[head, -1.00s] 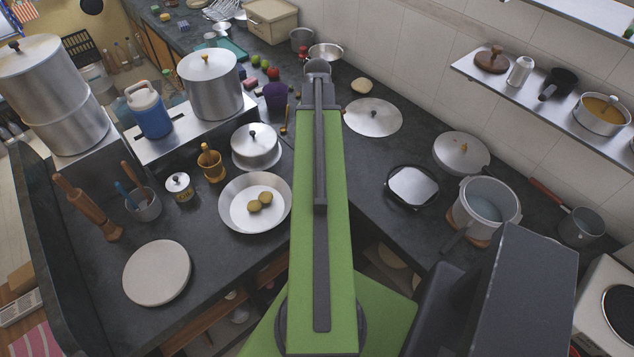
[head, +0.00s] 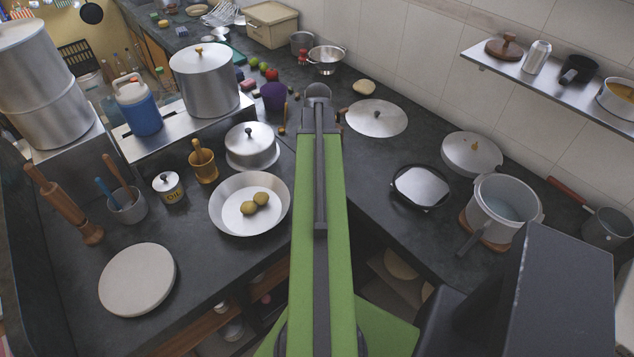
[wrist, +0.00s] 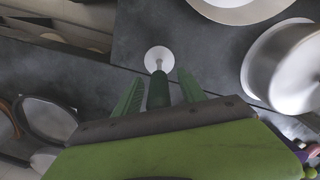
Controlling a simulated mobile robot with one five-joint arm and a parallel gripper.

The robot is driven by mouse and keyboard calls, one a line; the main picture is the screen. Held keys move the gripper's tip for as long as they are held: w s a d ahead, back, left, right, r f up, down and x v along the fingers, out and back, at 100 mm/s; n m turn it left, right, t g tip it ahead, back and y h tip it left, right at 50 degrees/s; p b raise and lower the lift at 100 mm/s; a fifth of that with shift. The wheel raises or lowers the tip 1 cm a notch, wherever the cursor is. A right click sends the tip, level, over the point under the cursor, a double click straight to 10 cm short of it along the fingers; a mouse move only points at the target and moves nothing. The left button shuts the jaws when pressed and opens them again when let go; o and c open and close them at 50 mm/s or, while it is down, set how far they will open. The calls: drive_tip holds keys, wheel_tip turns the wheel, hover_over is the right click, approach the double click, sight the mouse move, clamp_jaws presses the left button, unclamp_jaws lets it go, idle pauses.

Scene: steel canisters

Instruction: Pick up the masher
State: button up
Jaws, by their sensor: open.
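The masher (wrist: 159,59) shows in the wrist view as a pale round head with a thin stem and a dark green handle. Its handle lies between the two green fingers of my gripper (wrist: 159,77), which is open, with a gap visible on each side near the tips. The head is over the dark counter, farther from the camera than the fingers. I cannot tell whether it touches the counter. In the head view my arm hides the masher and my gripper.
A shallow pan (head: 239,226) with two potatoes (head: 255,202) and a lidded pot (head: 252,148) stand left of my arm. A flat lid (head: 376,118) and a square skillet (head: 420,188) are right of it. A round board (head: 137,280) lies near the front left.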

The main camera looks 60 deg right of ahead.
drive_tip(key=shift+r, duration=0.1)
clamp_jaws()
drive_tip(key=shift+r, duration=0.1)
idle(0.4)
